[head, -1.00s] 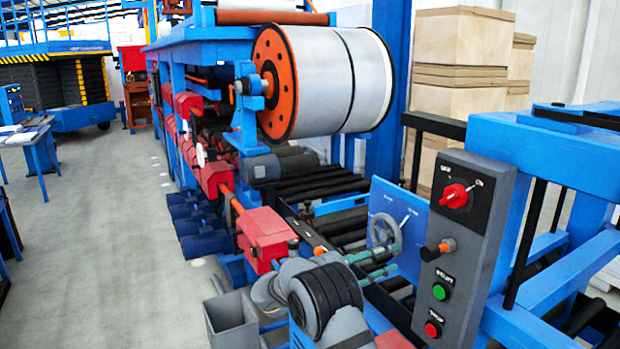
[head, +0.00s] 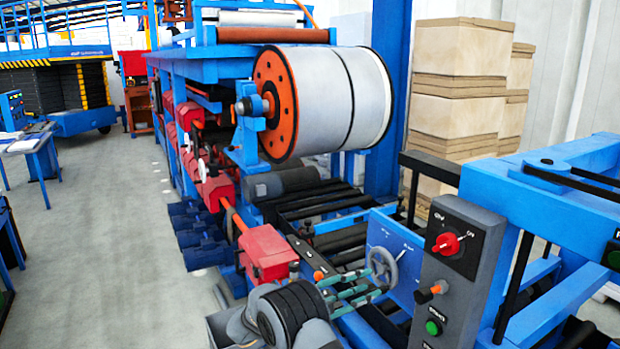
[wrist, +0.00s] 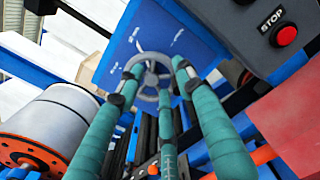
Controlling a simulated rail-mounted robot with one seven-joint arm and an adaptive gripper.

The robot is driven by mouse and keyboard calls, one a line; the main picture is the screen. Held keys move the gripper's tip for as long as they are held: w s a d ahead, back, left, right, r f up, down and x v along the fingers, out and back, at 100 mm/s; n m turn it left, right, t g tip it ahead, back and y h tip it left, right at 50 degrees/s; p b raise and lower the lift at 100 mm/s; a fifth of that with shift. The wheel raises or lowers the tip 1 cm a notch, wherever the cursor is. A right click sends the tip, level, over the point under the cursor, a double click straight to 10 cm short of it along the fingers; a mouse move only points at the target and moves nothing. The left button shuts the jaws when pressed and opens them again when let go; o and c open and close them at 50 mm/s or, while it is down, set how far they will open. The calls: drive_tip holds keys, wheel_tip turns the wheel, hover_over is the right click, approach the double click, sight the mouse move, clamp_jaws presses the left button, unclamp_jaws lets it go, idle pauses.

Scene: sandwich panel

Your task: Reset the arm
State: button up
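My gripper (head: 365,293) has several teal fingers and shows at the lower middle of the head view, at the end of my grey and black arm (head: 290,315). In the wrist view its fingers (wrist: 158,80) are spread apart with nothing between them. The grey handwheel (head: 383,266) on the blue panel (head: 402,255) is beyond the fingertips; it also shows in the wrist view (wrist: 149,76). The fingertips overlap it in the wrist view, but I see no grip on it. Whether they touch it I cannot tell.
A grey control box (head: 450,270) with a red rotary switch (head: 447,243) and green button (head: 433,327) stands right of my gripper. A red stop button (wrist: 286,36) shows in the wrist view. A large roll (head: 340,95) is above rollers. Open floor (head: 100,240) lies left.

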drive_tip(key=shift+b+v, duration=0.45)
drive_tip(key=shift+v, duration=1.7)
